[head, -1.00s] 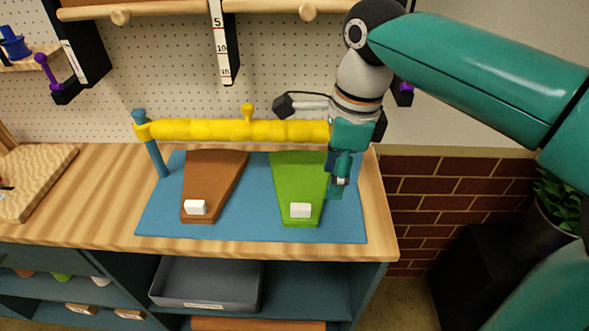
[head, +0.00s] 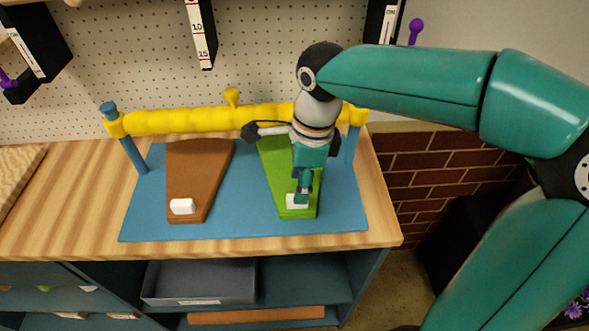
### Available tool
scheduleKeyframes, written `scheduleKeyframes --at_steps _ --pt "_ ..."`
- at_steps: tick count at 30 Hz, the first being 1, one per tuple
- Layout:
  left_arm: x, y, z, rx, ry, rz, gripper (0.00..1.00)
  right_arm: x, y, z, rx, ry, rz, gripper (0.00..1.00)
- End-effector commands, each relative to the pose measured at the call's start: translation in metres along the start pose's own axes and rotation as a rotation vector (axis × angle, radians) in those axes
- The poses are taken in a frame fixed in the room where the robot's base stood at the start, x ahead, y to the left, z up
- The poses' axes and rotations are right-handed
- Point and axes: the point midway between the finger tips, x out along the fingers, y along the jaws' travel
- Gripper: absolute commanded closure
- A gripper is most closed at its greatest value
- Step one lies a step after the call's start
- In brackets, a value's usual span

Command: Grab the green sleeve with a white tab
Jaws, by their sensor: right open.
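The green sleeve (head: 274,158) hangs below a yellow bar (head: 205,120) over the blue mat, beside a brown sleeve (head: 198,165). Its white tab (head: 292,201) is at its lower end, partly covered by my right gripper. My right gripper (head: 301,200) is open, pointing down in front of the green sleeve, with its fingertips at the white tab. I cannot tell whether they touch it. The gripper and wrist hide the right part of the green sleeve. The brown sleeve has its own white tab (head: 182,206). My left gripper is not in view.
The blue mat (head: 345,215) lies on a wooden bench (head: 60,215). Blue posts (head: 137,155) hold the bar's ends. A grey tray (head: 200,282) sits on the shelf below. A pegboard (head: 120,70) stands behind. The mat is clear between the sleeves.

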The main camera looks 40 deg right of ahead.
Motion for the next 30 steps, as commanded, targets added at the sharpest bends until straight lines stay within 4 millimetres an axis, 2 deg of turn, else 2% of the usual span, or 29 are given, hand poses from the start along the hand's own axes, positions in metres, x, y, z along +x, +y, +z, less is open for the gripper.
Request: scheduleKeyframes --at_steps 8,16,25,30 --pt "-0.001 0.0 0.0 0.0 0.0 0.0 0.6 0.019 -0.001 -0.002 0.001 0.003 0.003 0.5" --pt "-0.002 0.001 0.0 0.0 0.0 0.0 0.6 0.055 -0.004 -0.002 0.001 0.002 0.002 0.5" --pt "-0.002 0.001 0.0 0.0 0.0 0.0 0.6 0.06 -0.004 -0.002 0.001 0.0 0.0 0.5" --pt "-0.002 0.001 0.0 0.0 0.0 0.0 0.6 0.06 -0.004 -0.002 0.0 0.0 0.001 0.78"
